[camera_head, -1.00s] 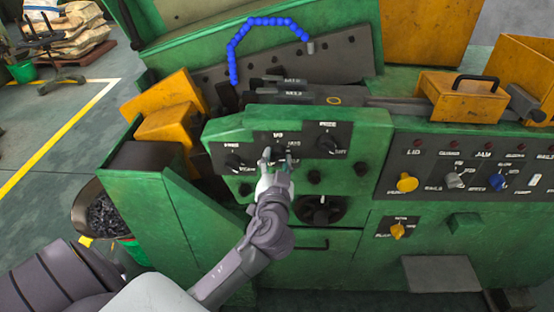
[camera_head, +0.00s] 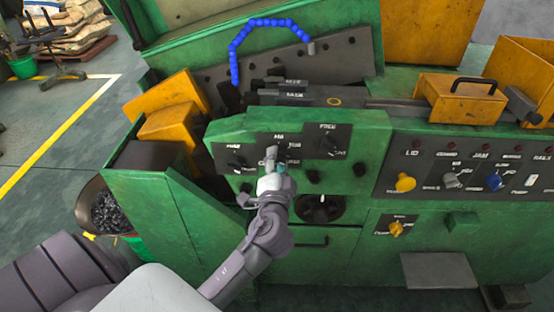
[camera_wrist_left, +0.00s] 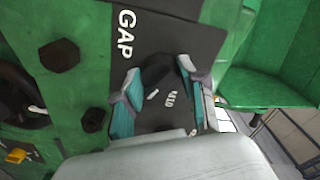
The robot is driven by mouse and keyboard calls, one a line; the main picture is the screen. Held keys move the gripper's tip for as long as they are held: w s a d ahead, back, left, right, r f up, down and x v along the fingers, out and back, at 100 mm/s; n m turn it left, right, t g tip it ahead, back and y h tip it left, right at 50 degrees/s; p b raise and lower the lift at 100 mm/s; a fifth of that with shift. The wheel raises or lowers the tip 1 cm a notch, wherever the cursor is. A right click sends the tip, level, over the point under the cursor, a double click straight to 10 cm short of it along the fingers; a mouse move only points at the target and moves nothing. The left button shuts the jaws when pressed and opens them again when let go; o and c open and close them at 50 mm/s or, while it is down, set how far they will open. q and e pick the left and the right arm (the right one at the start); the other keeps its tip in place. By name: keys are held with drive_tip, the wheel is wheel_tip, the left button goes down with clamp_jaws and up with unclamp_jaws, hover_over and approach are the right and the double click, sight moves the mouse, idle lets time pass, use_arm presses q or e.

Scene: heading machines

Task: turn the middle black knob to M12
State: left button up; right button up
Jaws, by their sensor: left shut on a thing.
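The green machine's black knob panel (camera_head: 309,137) carries a row of black knobs. My left gripper (camera_head: 274,160) is at the middle one, below white "M8" lettering, and largely hides it in the head view. In the left wrist view, the middle black knob (camera_wrist_left: 163,72) sits between the two teal-lined fingers (camera_wrist_left: 168,90), and the gripper is shut on it. White lettering shows beside the knob; I cannot tell exactly which mark it points to. The left knob (camera_head: 236,159) and the right knob (camera_head: 327,144) are clear of the gripper. My right gripper is out of view.
To the right is a control panel with a yellow knob (camera_head: 405,182) and a blue knob (camera_head: 494,181). A blue segmented hose (camera_head: 233,60) arches above the machine.

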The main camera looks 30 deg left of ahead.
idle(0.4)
use_arm(q)
drive_tip(key=o, duration=1.1)
drive_tip(key=v, duration=1.2)
